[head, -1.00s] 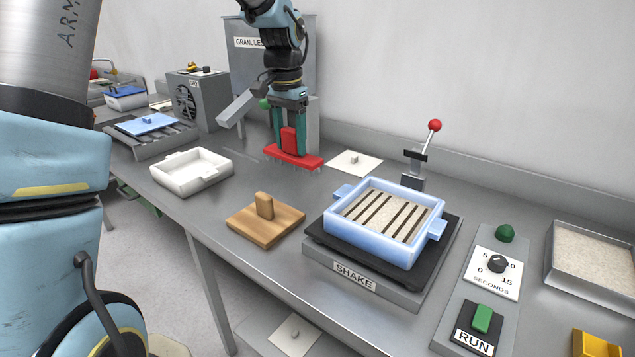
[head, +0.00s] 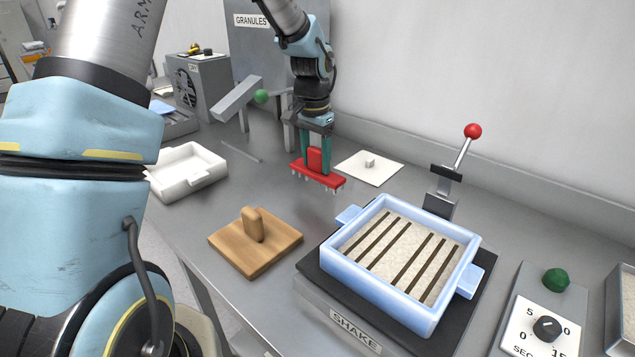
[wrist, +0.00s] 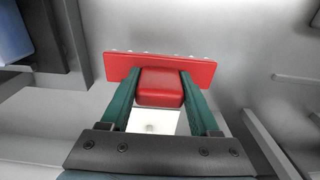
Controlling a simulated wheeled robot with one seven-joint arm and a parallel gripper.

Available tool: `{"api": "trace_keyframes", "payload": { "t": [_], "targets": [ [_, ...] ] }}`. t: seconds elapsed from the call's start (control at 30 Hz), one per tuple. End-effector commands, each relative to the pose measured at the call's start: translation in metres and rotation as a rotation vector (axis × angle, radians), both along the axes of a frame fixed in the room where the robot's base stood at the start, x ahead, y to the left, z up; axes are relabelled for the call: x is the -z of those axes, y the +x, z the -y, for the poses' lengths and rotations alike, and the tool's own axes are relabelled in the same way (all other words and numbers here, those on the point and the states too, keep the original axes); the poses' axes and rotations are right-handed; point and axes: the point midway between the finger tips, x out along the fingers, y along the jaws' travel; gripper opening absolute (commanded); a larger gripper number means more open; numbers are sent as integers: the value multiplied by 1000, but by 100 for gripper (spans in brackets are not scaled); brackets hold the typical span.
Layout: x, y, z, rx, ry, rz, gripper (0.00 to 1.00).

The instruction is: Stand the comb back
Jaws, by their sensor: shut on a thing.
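The red comb (head: 318,175) has a flat red bar with short metal teeth pointing down and a red block handle on top. My gripper (head: 317,150) is shut on the handle, one green finger on each side. The comb is upright and seems to hang just above the bench; the exact gap is hard to tell. In the wrist view the comb bar (wrist: 160,69) lies across the fingertips, and the handle is between the fingers (wrist: 160,90). No stand for the comb can be made out with certainty.
A white plate with a small knob (head: 370,166) lies right of the comb. A blue tray (head: 400,308) with striped granules sits on the black shaker.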

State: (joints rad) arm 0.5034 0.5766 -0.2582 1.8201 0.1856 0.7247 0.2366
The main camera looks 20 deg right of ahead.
Motion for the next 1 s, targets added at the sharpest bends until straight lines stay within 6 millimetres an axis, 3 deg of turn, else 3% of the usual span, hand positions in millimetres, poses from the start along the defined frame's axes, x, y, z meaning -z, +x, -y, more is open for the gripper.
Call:
{"api": "trace_keyframes", "payload": {
  "t": [0.5,0.87,0.9,1.0],
  "targets": [
    [56,0,0,2,2,-1,0],
    [62,0,0,1,-1,2,0],
    [62,0,0,1,0,1,64],
    [61,0,0,1,0,1,76]
  ]
}}
